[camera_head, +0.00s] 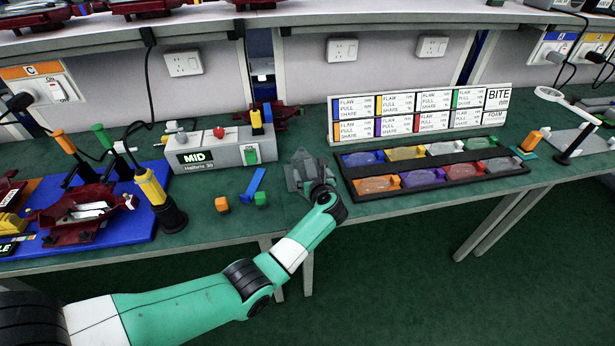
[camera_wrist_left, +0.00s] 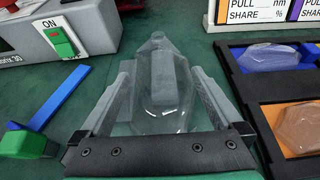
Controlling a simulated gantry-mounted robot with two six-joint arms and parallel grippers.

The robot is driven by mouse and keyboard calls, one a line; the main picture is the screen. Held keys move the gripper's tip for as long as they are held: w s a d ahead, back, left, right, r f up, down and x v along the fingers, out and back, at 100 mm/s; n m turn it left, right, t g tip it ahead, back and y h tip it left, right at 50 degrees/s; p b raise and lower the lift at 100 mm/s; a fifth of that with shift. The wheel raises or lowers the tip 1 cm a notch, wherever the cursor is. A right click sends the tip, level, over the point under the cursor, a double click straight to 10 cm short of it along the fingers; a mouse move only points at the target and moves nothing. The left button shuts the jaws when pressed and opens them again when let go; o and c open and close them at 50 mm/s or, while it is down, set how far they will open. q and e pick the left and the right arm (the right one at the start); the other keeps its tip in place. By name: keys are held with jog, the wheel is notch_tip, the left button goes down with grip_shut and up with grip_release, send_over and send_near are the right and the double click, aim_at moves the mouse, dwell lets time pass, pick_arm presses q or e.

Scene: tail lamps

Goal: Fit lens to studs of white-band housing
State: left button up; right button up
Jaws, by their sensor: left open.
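A clear, faceted lens (camera_wrist_left: 158,95) lies between the fingers of my left gripper (camera_wrist_left: 165,95) in the left wrist view. The fingers are open on either side of it, and I cannot tell whether they touch it. In the head view my left gripper (camera_head: 308,170) points down at the green bench, left of the lens tray, and mostly hides this lens. A dark red housing (camera_head: 70,230) with a pale part sits on the blue mat at the left. I cannot make out a white band or its studs. My right gripper is not in view.
A black tray (camera_head: 440,184) holds clear lenses on coloured pads, with a label board (camera_head: 420,115) behind. A grey MID control box (camera_head: 215,150), a blue bar (camera_head: 253,184), and orange (camera_head: 222,204) and green blocks (camera_head: 261,199) stand left of the gripper. A yellow-handled driver (camera_head: 150,187) stands upright nearby.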

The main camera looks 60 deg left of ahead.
aim_at(310, 169)
pick_arm(q)
jog(key=b+x, duration=0.4)
jog(key=x, duration=0.1)
jog(key=shift+w, duration=0.1)
jog(key=shift+a+r, duration=0.1)
jog(key=shift+a, duration=0.05)
jog(key=shift+c, duration=0.2)
jog(key=c, duration=1.1)
